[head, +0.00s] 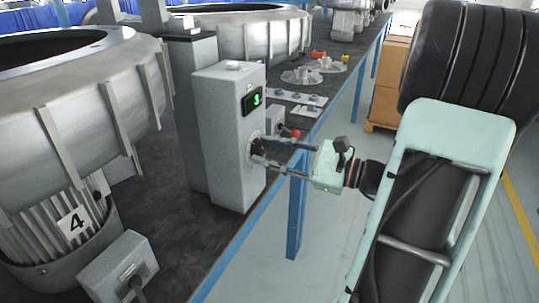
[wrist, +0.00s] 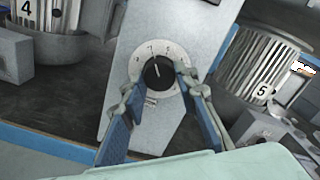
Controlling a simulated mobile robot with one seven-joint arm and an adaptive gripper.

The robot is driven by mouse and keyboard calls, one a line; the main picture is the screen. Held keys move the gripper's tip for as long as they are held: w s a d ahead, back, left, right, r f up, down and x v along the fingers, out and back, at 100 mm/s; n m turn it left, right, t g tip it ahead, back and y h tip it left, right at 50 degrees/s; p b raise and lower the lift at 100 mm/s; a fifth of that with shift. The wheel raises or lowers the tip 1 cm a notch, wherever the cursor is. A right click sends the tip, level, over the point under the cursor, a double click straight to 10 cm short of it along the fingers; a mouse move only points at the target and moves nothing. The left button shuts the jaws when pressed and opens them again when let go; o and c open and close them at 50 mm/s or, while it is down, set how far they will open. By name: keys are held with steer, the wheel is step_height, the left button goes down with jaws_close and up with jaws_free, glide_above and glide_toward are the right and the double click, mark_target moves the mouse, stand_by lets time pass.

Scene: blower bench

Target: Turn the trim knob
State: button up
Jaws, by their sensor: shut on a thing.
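The trim knob (wrist: 157,73) is a black round knob with a white pointer line, set in a pale numbered dial on a grey control box (head: 222,140). In the wrist view its pointer line points up and slightly left, near the 7. My gripper (head: 262,158) reaches the side face of the box from the right in the head view. In the wrist view its two blue-padded fingers (wrist: 158,92) stand on either side of the knob's lower part, shut on it. In the head view the fingers hide most of the knob. A green digit glows on the box's display (head: 252,100).
Large metal blower housings (head: 75,85) stand left of and behind the box. A small box with a red button (head: 290,132) sits just behind the gripper. Flat metal parts (head: 300,76) lie farther along the dark bench. The aisle on the right holds cardboard boxes (head: 390,75).

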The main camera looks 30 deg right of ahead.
steer(key=shift+n, duration=0.5)
steer(key=o, duration=1.2)
steer(key=shift+c, duration=0.2)
steer(key=v, duration=1.2)
